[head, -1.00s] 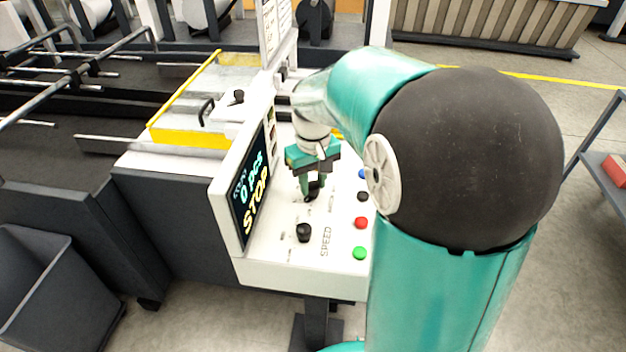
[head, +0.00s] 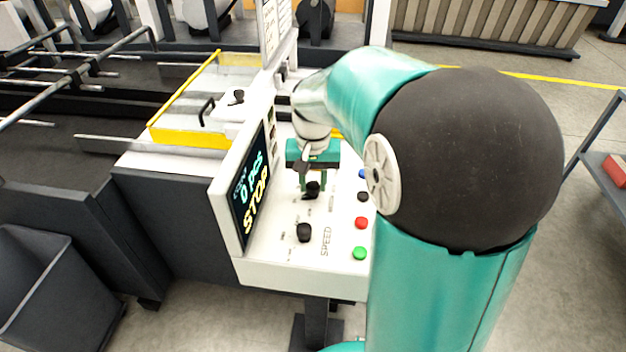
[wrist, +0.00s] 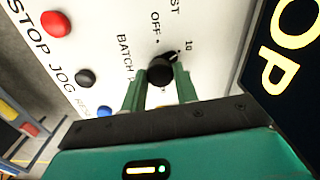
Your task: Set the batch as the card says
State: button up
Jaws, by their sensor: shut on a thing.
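My gripper (head: 312,180) is over the sloped white control panel (head: 272,252). Its fingers are shut on a black selector knob (wrist: 160,72), with one finger on each side in the wrist view. The labels OFF, 10 and BATCH stand around this knob, and its pointer lies near the 10. Other labels are partly cut off. The display (head: 254,190) reads 0 pcs and STOP. The card (head: 274,24) stands above the panel at the back; its writing is too small to read.
A second black knob (head: 304,232) marked SPEED sits nearer the front. Red (head: 361,223), green (head: 359,253), black (head: 362,196) and blue (head: 362,174) buttons line the panel's right side. A yellow-edged guard (head: 188,136) is behind the display. A grey bin (head: 40,290) stands at left.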

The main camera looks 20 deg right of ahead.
aim_at(313, 185)
jog(key=shift+r, duration=0.1)
jog(key=o, duration=1)
jog(key=shift+c, duration=0.2)
notch_tip(313, 185, up, 14)
jog(key=s+a+f+n+t, duration=0.2)
jog(key=s+a, duration=0.2)
jog(key=s, duration=0.4)
jog(key=s+a+f+n+t, duration=0.3)
jog(key=s+a, duration=0.1)
jog(key=s, duration=0.4)
jog(key=shift+s+a+f+t, duration=0.15)
jog(key=shift+s+a+t, duration=0.15)
jog(key=shift+a, duration=0.05)
